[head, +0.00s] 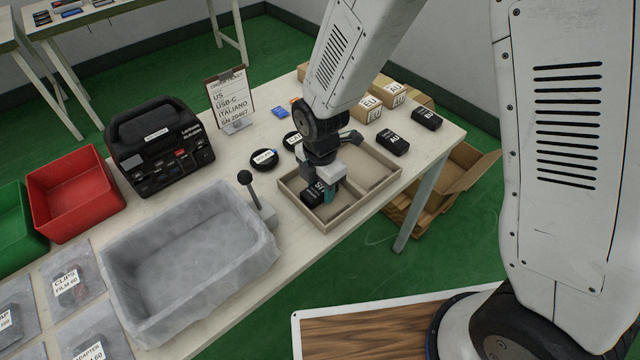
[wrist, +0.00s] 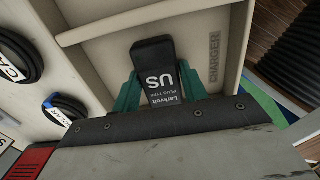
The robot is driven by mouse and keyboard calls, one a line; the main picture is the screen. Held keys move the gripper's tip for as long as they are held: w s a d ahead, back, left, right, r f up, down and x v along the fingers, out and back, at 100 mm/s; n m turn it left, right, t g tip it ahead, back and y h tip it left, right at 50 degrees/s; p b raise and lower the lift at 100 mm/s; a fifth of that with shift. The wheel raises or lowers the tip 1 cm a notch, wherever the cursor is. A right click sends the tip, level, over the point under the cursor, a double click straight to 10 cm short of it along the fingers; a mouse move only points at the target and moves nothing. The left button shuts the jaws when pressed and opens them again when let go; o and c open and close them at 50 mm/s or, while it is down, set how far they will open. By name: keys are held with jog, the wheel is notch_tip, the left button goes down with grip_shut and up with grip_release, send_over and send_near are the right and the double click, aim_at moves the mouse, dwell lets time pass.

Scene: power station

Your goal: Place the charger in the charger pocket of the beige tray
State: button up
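The charger (wrist: 158,75) is black with a white "US" label. In the wrist view it sits between the teal fingers of my gripper (wrist: 160,92), which look closed on its sides. The charger also shows in the head view (head: 313,195), below my gripper (head: 323,188). The beige tray (head: 368,206) has low walls and a divider. In the wrist view the charger is over the tray pocket (wrist: 205,85) marked "CHARGER", beside that lettering. I cannot tell whether its underside touches the tray floor.
A grey lined bin (head: 190,260) and a small post with a black knob (head: 247,180) stand left of the tray. More black chargers (head: 393,143) and boxes (head: 367,108) are on the right.

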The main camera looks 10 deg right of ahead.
aim_at(320, 187)
jog(key=shift+o, duration=1.4)
notch_tip(320, 187, up, 12)
jog(key=s+d+r+m, duration=0.3)
jog(key=d+r+m, duration=0.3)
jog(key=d+r, duration=0.15)
jog(key=s+d+r+m, duration=0.4)
jog(key=s+d+m, duration=0.2)
jog(key=s+m, duration=0.2)
jog(key=s+d+r+m+t, duration=0.1)
jog(key=s+d+r+m, duration=0.3)
jog(key=s+d+m, duration=0.3)
jog(key=s+m, duration=0.1)
jog(key=m, duration=0.2)
jog(key=shift+s+d+r+m, duration=0.15)
jog(key=shift+s+r+m, duration=0.15)
jog(key=shift+r+m, duration=0.1)
